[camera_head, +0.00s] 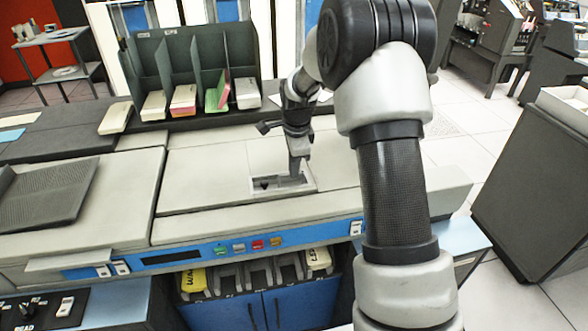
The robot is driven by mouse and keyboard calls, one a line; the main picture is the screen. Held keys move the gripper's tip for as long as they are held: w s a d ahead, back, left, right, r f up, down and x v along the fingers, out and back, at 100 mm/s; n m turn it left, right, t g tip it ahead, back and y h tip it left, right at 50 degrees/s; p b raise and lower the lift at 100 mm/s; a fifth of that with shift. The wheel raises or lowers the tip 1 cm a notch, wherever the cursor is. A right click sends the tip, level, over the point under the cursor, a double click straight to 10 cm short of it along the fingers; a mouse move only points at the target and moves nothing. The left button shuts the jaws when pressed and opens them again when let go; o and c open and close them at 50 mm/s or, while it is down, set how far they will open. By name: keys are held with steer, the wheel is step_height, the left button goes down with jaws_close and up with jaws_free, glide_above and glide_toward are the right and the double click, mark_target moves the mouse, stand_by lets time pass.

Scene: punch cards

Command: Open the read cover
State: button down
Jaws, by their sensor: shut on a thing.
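The read cover (205,178) is the wide, pale panel on top of the machine and looks closed. A recessed opening with a dark inside (262,186) sits near its right part. My gripper (294,178) points down into this recess. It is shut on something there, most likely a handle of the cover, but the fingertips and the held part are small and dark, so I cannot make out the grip. My arm comes from the right foreground and hides part of the machine's right side.
A dark green card rack (192,68) with several card decks stands behind the panel. A blue strip with coloured buttons (240,247) runs along the front. A dark slanted tray (48,193) lies at left. A dark cabinet (535,190) stands at right across open floor.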

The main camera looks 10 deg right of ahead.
steer(key=w+r+p, duration=0.5)
steer(key=r, duration=0.5)
steer(key=shift+r, duration=0.35)
steer(key=c, duration=2.3)
jaws_free()
steer(key=o, duration=0.4)
steer(key=shift+w+f, duration=0.45)
steer(key=shift+w, duration=0.1)
steer(key=shift+s+r, duration=0.2)
